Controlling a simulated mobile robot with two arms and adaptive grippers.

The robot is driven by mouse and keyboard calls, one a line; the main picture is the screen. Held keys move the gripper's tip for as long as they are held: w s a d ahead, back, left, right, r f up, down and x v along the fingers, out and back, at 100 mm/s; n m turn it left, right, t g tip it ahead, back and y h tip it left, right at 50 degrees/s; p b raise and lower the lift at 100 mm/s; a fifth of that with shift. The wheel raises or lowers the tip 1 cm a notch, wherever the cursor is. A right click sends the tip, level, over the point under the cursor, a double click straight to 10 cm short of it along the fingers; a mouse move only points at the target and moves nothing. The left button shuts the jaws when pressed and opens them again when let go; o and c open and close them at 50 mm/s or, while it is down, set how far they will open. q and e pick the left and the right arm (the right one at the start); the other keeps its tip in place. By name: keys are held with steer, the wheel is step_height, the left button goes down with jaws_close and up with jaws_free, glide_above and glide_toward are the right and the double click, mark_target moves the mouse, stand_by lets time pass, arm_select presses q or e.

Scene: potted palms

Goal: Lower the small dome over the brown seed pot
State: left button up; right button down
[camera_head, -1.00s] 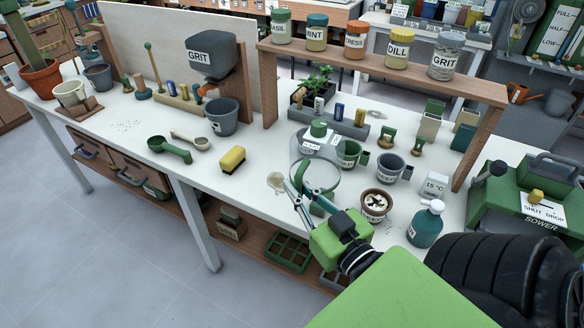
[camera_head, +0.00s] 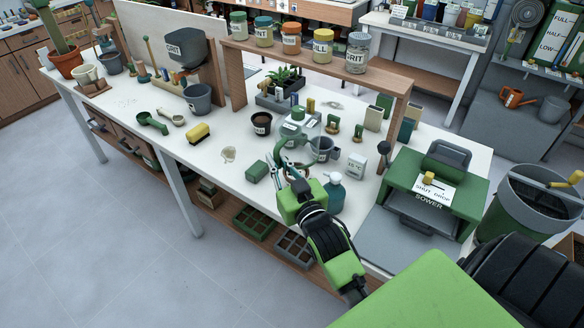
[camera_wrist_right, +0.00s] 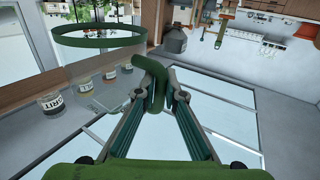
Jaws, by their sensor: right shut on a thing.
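The small dome (camera_head: 299,136) is clear with a green rim and stands out only faintly in the head view. In the wrist view its green rim (camera_wrist_right: 100,38) shows as a ring at upper left. My right gripper (camera_head: 279,163) is shut on the dome's green curved handle, which also shows between the fingertips in the wrist view (camera_wrist_right: 155,84). I cannot tell the gap between dome and pot. My left gripper is not in view.
A dark-soil pot (camera_head: 261,121) stands left of the dome, a grey cup (camera_head: 321,149) right of it. A green box (camera_head: 257,171), a spray bottle (camera_head: 335,192) and a white timer (camera_head: 356,165) are close by. The green sower (camera_head: 433,190) stands at right.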

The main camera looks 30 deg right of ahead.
steer(key=shift+w+a+f, duration=0.1)
steer(key=shift+w, duration=0.25)
steer(key=shift+s, duration=0.1)
steer(key=shift+f, duration=0.2)
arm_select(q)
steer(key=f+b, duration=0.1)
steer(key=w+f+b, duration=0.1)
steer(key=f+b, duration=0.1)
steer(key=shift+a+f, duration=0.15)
arm_select(e)
step_height(320, 180, down, 5)
steer(key=shift+f, duration=0.15)
stand_by(0.3)
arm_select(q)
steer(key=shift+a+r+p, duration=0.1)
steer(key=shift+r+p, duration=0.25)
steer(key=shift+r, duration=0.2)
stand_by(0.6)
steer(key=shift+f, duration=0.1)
arm_select(e)
steer(key=shift+f, duration=0.1)
